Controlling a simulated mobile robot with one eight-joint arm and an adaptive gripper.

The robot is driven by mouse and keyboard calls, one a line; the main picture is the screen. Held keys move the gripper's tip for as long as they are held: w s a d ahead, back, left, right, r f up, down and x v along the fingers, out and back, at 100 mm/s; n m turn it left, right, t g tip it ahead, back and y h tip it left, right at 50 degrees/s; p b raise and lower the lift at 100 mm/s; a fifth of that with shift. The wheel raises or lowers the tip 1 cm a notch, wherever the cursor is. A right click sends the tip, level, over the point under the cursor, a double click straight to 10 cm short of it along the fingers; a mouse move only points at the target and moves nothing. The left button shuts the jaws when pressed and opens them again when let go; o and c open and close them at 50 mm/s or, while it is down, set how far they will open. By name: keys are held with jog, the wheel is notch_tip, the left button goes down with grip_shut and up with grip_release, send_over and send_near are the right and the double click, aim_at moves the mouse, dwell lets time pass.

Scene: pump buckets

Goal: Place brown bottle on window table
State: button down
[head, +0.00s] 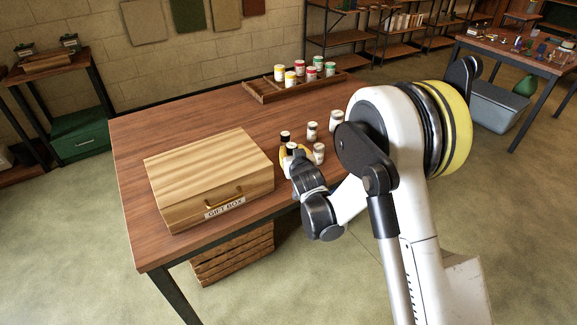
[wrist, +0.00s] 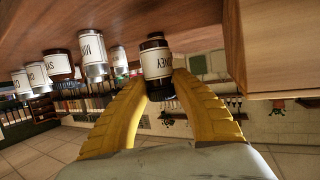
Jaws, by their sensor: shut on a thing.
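A brown bottle (wrist: 157,62) with a pale label ending in "NEY" and a dark cap is between the yellow fingers of my gripper (wrist: 160,88) in the wrist view, which shows the scene upside down. The fingers are shut on it. Its base is at the wooden tabletop; I cannot tell if it touches. In the head view my gripper (head: 290,158) is at the right side of the wooden table (head: 200,113), and largely hides the bottle. No window shows, so I cannot tell which table is the window table.
A wooden gift box (head: 208,178) stands left of my gripper. Several jars, one a white-labelled jar (head: 312,131), stand close by. A wooden tray (head: 270,94) with jars is at the back. Another table (head: 535,62) with small items stands far right.

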jog(key=shift+s+a+f, duration=0.2)
jog(key=shift+a+f, duration=0.25)
jog(key=shift+a, duration=0.05)
notch_tip(320, 180, down, 4)
jog(key=shift+r+b, duration=0.1)
jog(key=shift+b, duration=1.15)
jog(key=shift+r, duration=0.1)
jog(key=c, duration=1.1)
grip_release()
jog(key=shift+c, duration=0.2)
